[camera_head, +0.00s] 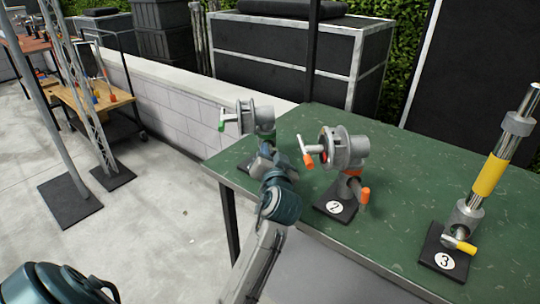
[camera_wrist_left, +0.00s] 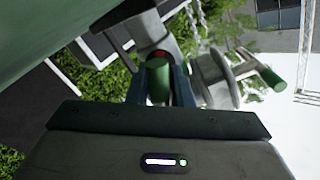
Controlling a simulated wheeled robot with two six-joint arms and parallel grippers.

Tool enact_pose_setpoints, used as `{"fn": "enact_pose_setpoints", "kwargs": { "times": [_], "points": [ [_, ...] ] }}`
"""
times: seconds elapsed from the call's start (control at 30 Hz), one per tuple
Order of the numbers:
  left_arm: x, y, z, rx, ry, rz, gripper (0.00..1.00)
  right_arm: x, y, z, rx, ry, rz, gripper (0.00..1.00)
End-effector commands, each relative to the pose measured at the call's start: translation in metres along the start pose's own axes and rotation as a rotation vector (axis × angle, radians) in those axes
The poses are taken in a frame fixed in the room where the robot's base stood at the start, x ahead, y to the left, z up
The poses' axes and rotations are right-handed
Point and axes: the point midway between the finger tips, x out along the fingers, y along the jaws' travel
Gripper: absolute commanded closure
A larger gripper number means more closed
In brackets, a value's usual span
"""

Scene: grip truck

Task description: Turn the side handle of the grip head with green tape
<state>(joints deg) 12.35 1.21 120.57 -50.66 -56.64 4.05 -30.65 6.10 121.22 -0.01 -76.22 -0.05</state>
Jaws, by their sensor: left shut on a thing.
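The grip head with green tape (camera_head: 246,118) stands on the near left end of the green table. It is grey, with a round disc and a green-tipped T-handle (camera_head: 228,117) pointing left. My left gripper (camera_head: 266,160) is at the lower right of this head and hides part of it. In the left wrist view, the gripper's two fingers are shut on a green-tipped handle (camera_wrist_left: 158,82) below the head. The T-handle's green tip (camera_wrist_left: 270,78) shows free to the right there. My right gripper is not in view.
A grip head with orange tape (camera_head: 345,150) on a base marked 2 stands close to the right of my gripper. A yellow-banded post (camera_head: 489,175) on base 3 stands farther right. The green table (camera_head: 400,185) is clear between them. A low white wall (camera_head: 175,85) runs behind.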

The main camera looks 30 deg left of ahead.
Motion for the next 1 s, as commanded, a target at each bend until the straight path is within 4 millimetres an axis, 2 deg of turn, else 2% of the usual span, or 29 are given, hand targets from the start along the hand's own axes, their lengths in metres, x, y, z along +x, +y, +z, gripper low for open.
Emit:
{"fn": "enact_pose_setpoints", "kwargs": {
  "times": [0.37, 0.4, 0.47, 0.5, 1.0],
  "points": [
    [0.0000, 0.0003, 0.0002, -0.003, -0.001, 0.001, 1.00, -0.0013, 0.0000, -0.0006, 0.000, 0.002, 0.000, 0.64],
    [0.0000, 0.0003, 0.0002, -0.002, -0.001, 0.001, 0.72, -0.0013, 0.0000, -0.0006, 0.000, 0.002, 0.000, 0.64],
    [0.0000, 0.0003, 0.0002, -0.002, -0.001, 0.001, 0.61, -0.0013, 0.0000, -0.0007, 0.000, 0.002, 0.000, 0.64],
    [0.0000, 0.0002, 0.0002, -0.002, -0.001, 0.001, 0.59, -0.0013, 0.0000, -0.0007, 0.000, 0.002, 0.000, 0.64],
    [0.0026, 0.0028, -0.0022, -0.002, 0.002, 0.005, 0.59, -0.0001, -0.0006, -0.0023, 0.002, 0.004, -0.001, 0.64]
  ]
}}
